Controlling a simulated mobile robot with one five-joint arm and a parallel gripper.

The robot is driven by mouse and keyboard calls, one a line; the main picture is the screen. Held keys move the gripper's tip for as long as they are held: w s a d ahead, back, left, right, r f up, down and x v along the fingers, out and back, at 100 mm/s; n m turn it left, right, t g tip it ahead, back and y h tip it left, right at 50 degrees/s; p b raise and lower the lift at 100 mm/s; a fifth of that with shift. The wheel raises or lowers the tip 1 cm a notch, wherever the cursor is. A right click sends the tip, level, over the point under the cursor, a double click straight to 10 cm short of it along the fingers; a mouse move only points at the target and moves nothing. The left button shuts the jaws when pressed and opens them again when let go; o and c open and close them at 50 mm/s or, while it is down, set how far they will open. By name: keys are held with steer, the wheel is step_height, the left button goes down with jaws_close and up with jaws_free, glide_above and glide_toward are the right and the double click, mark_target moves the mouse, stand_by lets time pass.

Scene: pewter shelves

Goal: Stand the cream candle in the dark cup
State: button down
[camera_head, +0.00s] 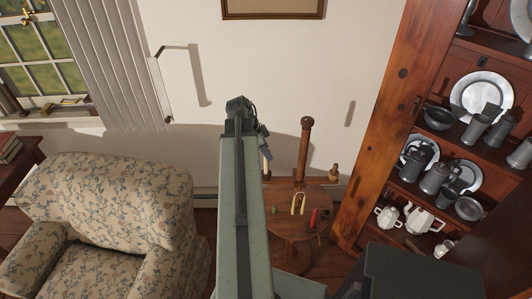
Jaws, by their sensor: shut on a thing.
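My gripper (264,146) shows just right of the end of my raised green arm, over the back of a small round wooden table (290,226). It is shut on the cream candle (266,166), a pale upright stick whose lower part shows below the jaws. My arm hides part of the table's left side. I cannot make out the dark cup for certain. A small dark thing (325,213) at the table's right side may be it.
A floral armchair (110,215) stands left. A wooden dresser (395,125) with pewter stands right.

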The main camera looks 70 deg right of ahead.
steer(key=shift+f, duration=0.25)
stand_by(0.4)
steer(key=c, duration=1.3)
jaws_free()
steer(key=shift+o, duration=0.2)
steer(key=p+v, duration=0.6)
steer(key=v, duration=0.2)
steer(key=shift+p, duration=0.4)
steer(key=shift+f, duration=0.1)
